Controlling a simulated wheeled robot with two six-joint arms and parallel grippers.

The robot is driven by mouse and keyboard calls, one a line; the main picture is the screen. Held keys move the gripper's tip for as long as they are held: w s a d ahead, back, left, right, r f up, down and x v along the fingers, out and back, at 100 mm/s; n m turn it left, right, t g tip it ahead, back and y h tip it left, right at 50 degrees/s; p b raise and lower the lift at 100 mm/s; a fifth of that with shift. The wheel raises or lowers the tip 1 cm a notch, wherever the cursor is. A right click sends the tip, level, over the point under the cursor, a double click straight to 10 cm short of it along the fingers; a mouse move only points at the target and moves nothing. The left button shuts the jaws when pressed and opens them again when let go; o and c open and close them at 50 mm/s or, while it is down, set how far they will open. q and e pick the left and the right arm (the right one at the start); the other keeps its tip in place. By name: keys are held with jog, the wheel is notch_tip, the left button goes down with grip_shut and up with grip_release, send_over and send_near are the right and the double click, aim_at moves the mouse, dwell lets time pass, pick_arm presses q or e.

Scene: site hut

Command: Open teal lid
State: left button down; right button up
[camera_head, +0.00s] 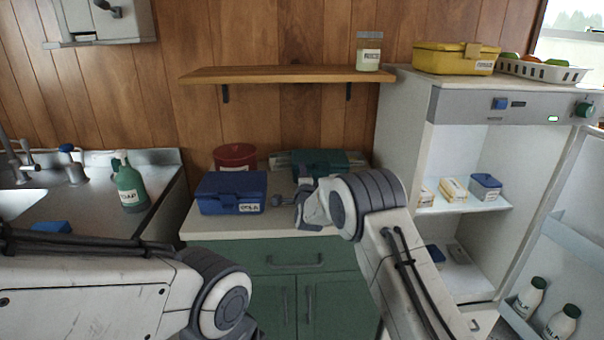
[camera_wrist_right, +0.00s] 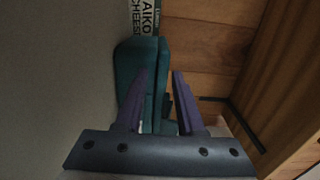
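A teal box (camera_head: 325,161) sits on the counter against the back wall, partly hidden behind my right wrist. In the right wrist view the teal box (camera_wrist_right: 136,60) is seen sideways, with a seam along it, and its lid looks closed. My right gripper (camera_wrist_right: 160,100) has its two purple fingers apart, pointing at the box. Teal parts show between and beyond the fingers; I cannot tell whether they touch. In the head view my right gripper (camera_head: 301,206) is in front of the box, mostly hidden by its own wrist. My left gripper is out of view.
A blue box (camera_head: 230,193) and a red tub (camera_head: 235,157) stand left of the teal box. A wooden shelf (camera_head: 270,74) hangs above. The open fridge (camera_head: 400,110) stands at the right. A packet labelled cheese (camera_wrist_right: 144,18) lies beyond the teal box.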

grip_shut()
dwell(1.5)
